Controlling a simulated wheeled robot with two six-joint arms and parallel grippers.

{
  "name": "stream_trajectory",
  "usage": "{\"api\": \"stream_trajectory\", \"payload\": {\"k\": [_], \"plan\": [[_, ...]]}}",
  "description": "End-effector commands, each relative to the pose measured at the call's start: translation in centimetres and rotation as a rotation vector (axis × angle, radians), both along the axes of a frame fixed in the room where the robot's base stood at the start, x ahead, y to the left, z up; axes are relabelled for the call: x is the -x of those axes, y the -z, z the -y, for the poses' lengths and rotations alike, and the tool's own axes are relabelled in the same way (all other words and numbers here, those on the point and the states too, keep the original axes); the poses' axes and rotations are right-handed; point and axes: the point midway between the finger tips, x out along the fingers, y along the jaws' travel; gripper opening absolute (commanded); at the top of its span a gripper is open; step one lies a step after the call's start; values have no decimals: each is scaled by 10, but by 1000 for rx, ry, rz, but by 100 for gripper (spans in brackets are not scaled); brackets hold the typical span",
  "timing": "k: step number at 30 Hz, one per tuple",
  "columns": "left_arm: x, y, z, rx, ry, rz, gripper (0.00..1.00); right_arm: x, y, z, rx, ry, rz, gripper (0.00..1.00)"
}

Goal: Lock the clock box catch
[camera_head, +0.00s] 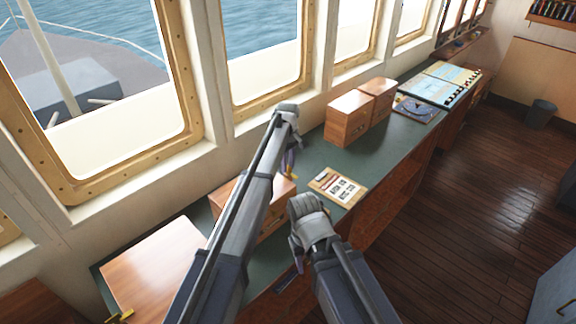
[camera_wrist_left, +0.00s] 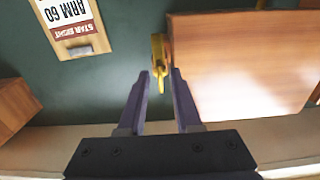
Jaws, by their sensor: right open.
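A reddish wooden box (camera_head: 279,187) stands on the green counter, partly hidden behind my left arm; its smooth lid (camera_wrist_left: 235,60) shows in the left wrist view. A brass catch (camera_wrist_left: 158,58) sticks out beside the box's edge. My left gripper (camera_wrist_left: 160,75) is open, with its two purple fingers on either side of the catch's lower end and a gap visible between them. In the head view my left gripper (camera_head: 290,165) is at the box's right end. My right gripper (camera_head: 297,243) is lower, at the counter's front side, its fingers mostly hidden.
A clipboard with a printed card (camera_head: 338,187) lies on the counter (camera_head: 325,155) right of the box. Two wooden boxes (camera_head: 349,118) stand farther back. Another wooden box (camera_head: 155,265) with a brass fitting (camera_head: 121,317) is at lower left. Windows line the counter's back; open floor lies right.

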Motion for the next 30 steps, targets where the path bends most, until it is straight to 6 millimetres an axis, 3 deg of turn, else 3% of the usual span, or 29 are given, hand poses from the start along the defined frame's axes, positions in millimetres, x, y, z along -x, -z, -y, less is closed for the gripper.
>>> {"api": "stream_trajectory", "payload": {"k": [1,8,30], "plan": [[0,0,0,0,0,0,26,0,0,0,0,0,0,50],[0,0,0,0,0,0,0,0,0,0,0,0,0,50],[0,0,0,0,49,0,0,0,0,0,0,0,0,50]]}}
